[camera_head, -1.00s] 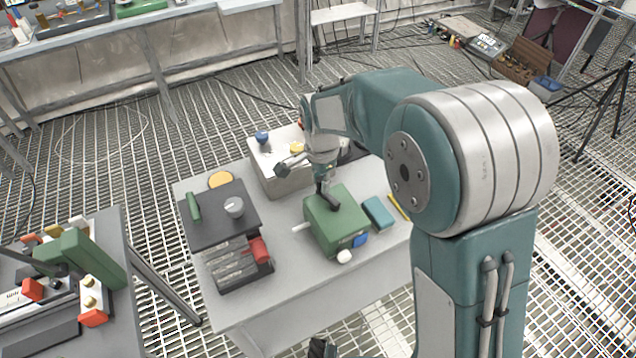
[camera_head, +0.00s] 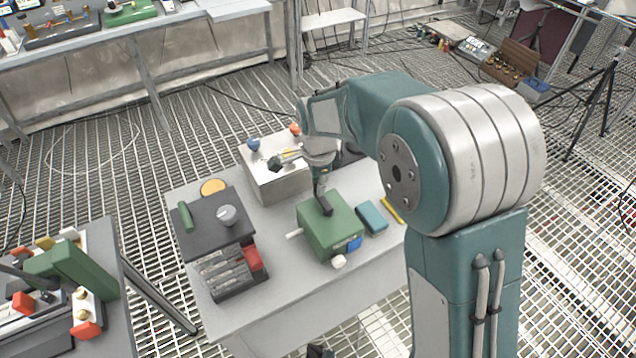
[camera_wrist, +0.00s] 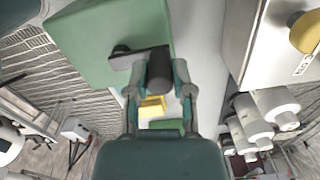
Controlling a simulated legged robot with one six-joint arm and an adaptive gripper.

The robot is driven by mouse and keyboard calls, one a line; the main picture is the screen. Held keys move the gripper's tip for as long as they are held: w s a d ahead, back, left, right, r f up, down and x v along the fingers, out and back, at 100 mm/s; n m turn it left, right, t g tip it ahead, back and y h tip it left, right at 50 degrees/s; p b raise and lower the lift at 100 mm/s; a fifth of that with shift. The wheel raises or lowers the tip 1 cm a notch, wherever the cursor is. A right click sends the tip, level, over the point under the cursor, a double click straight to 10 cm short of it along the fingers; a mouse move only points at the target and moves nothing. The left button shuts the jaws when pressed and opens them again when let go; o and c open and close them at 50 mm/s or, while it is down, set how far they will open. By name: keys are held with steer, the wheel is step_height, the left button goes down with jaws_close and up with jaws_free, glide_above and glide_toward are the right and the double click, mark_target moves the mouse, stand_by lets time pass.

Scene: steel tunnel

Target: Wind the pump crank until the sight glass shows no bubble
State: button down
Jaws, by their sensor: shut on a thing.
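The pump is a green box (camera_head: 328,228) on the grey table. A dark crank (camera_head: 325,207) sits on its top; in the wrist view the crank arm (camera_wrist: 127,59) reaches from its pivot to an upright dark handle (camera_wrist: 159,68). My gripper (camera_wrist: 167,85) is shut on that handle, a finger on each side; it also shows in the head view (camera_head: 320,190), above the box. A blue patch (camera_head: 353,244) and a white knob (camera_head: 339,262) are on the box's near side. I cannot make out a sight glass or bubble.
A dark unit with a red block (camera_head: 252,258) stands left of the pump. A white box (camera_head: 276,180) with coloured knobs stands behind. A teal block (camera_head: 371,217) and yellow bar (camera_head: 393,208) lie close on the right. The table's front strip is clear.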

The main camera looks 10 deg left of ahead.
steer(key=shift+c, duration=2.4)
jaws_free()
steer(key=shift+w+a, duration=0.1)
steer(key=shift+a, duration=0.05)
step_height(320, 180, up, 12)
steer(key=shift+f, duration=0.1)
